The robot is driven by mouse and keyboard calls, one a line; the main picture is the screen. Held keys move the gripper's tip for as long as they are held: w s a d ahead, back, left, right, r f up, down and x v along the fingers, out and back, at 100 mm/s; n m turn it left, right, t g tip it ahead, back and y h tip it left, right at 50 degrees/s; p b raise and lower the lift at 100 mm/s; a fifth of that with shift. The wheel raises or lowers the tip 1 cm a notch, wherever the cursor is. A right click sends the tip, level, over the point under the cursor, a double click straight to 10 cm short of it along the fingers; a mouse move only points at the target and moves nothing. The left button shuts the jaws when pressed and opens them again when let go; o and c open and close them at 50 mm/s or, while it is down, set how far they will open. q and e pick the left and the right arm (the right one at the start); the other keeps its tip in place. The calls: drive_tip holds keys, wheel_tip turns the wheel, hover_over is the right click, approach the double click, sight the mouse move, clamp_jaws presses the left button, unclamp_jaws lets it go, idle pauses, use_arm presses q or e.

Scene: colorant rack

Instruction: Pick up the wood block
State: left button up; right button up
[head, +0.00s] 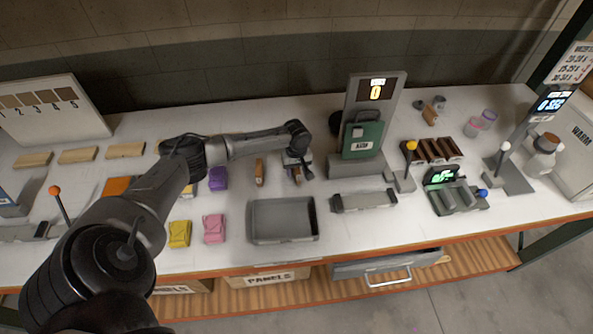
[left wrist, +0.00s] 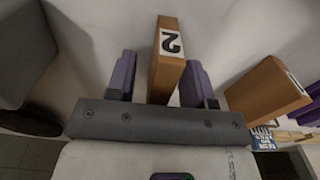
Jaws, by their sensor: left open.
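An orange-brown wood block marked "2" (left wrist: 166,50) stands in the middle of the left wrist view, between the two purple fingers of my left gripper (left wrist: 160,78). The fingers are apart, one on each side of it, with a visible gap at the left and a narrower one at the right; I cannot tell whether the right finger touches. A second brown block (left wrist: 268,92) is to the right of the fingers. In the head view my left gripper (head: 296,168) points down at the table, right of a brown block (head: 260,172), and largely hides what is under it.
A grey tray (head: 283,238) lies in front of the gripper. A display stand with a green box (head: 362,140) rises close on its right. Purple (head: 218,178), yellow (head: 180,233) and pink (head: 214,228) packets lie left. Flat wood strips (head: 125,150) lie farther left.

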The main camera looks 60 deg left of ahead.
use_arm(q)
drive_tip(key=shift+c, duration=0.3)
clamp_jaws()
drive_tip(key=shift+r, duration=0.1)
